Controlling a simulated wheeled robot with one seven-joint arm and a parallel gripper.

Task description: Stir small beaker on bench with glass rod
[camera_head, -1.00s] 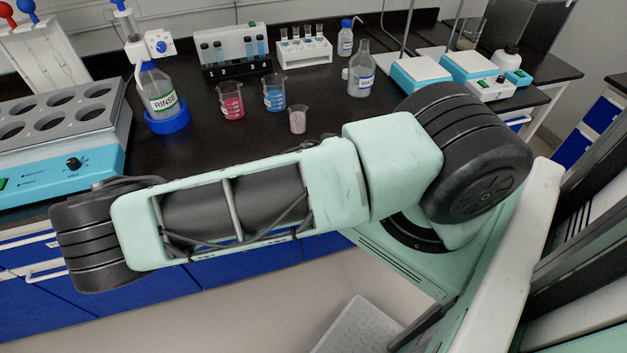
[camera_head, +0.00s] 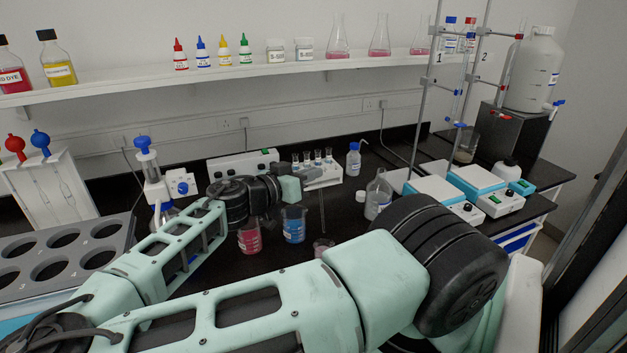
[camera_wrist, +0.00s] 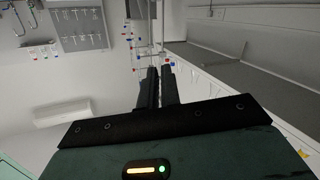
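The small beaker (camera_head: 321,247) with pinkish contents stands on the black bench in the head view. Its lower part is hidden behind my arm. My gripper (camera_head: 322,176) is above the bench, pointing right, over the small beaker. A thin upright glass rod (camera_head: 322,212) hangs from its fingertips, with its lower end close to the beaker's rim; I cannot tell whether the tip is inside. In the wrist view the fingers (camera_wrist: 158,80) are nearly together; the rod is not clear there.
A test tube rack (camera_head: 325,178) is behind the gripper. A shelf (camera_head: 270,68) runs above.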

